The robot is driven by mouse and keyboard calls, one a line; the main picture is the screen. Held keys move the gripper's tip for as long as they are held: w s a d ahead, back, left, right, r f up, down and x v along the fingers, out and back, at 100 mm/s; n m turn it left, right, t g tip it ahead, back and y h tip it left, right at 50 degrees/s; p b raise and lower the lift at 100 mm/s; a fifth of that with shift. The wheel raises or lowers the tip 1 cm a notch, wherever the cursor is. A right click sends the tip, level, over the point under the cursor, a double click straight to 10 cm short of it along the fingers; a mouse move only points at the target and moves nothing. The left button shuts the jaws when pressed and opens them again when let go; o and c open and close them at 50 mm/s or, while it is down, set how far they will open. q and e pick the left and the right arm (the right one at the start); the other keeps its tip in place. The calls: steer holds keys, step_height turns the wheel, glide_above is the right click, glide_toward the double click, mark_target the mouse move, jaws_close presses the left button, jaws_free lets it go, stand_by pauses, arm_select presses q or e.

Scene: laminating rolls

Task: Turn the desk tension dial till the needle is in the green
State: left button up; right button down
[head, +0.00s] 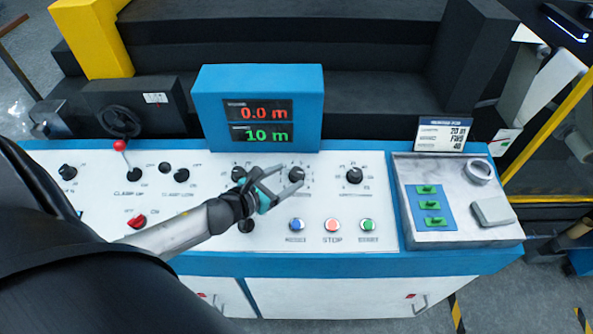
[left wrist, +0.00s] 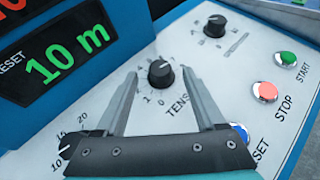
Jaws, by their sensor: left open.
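The tension dial (head: 297,174) is a round black knob on the white desk panel, with a printed scale around it. In the left wrist view the dial (left wrist: 160,73) sits above lettering that begins "TENS", partly covered by a finger. My left gripper (head: 291,177) is open, its fingers pointing at the dial. In the left wrist view the fingertips lie to either side of the dial with gaps; whether they are down at its height I cannot tell. No needle or green band can be made out. My right gripper is not in view.
Other black knobs stand either side, one at the right (head: 354,175). Blue, red and green buttons (head: 332,225) line the front. A blue display box (head: 258,75) reading 0.0 m and 10 m rises behind. A grey tray (head: 450,232) is at the right.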

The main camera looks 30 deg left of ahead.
mark_target(296, 172)
arm_select(q)
steer(key=shift+x, duration=2.45)
steer(key=shift+c, duration=0.3)
jaws_close()
